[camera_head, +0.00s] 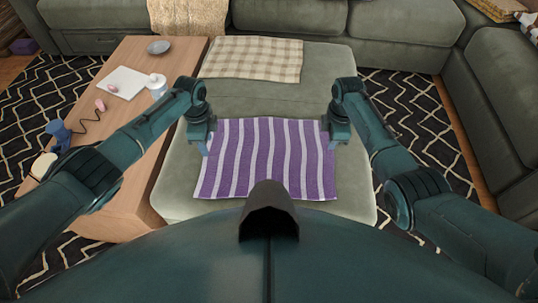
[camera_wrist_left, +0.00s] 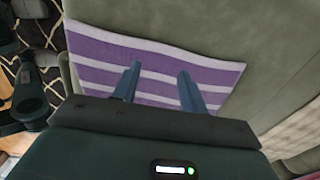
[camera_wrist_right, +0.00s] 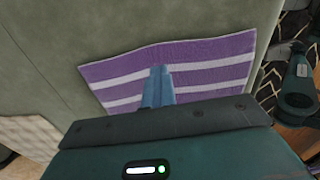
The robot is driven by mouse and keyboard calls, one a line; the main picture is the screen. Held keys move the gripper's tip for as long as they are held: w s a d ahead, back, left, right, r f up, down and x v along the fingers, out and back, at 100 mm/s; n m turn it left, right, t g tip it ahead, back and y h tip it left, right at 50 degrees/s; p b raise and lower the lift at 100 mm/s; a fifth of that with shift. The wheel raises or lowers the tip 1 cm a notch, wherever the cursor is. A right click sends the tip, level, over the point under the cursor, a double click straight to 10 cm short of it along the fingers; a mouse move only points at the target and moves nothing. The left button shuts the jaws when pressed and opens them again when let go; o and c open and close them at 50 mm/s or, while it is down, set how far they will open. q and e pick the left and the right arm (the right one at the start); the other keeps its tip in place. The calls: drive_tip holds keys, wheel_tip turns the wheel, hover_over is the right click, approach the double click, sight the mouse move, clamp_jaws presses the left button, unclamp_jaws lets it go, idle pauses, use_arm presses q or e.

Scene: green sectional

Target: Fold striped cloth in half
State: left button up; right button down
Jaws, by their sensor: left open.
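The striped cloth (camera_head: 265,160), purple with white stripes, lies spread out on the green ottoman seat. My left gripper (camera_head: 204,150) is at the cloth's left edge; in the left wrist view its two fingers (camera_wrist_left: 157,70) are apart, with cloth visible between and beyond them. My right gripper (camera_head: 332,146) is at the cloth's right edge; in the right wrist view its fingers (camera_wrist_right: 159,72) are together, with their tips at the cloth and seemingly pinching it. The exact contact at the tips is hard to see.
A beige checked cloth (camera_head: 253,59) lies on the far part of the ottoman (camera_head: 262,98). Green sofas (camera_head: 400,40) stand behind and right.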

use_arm(q)
drive_tip(key=shift+o, duration=1)
use_arm(e)
drive_tip(key=c, duration=2.2)
unclamp_jaws()
drive_tip(key=c, duration=1)
unclamp_jaws()
use_arm(q)
drive_tip(key=shift+o, duration=0.3)
use_arm(e)
drive_tip(key=shift+o, duration=0.3)
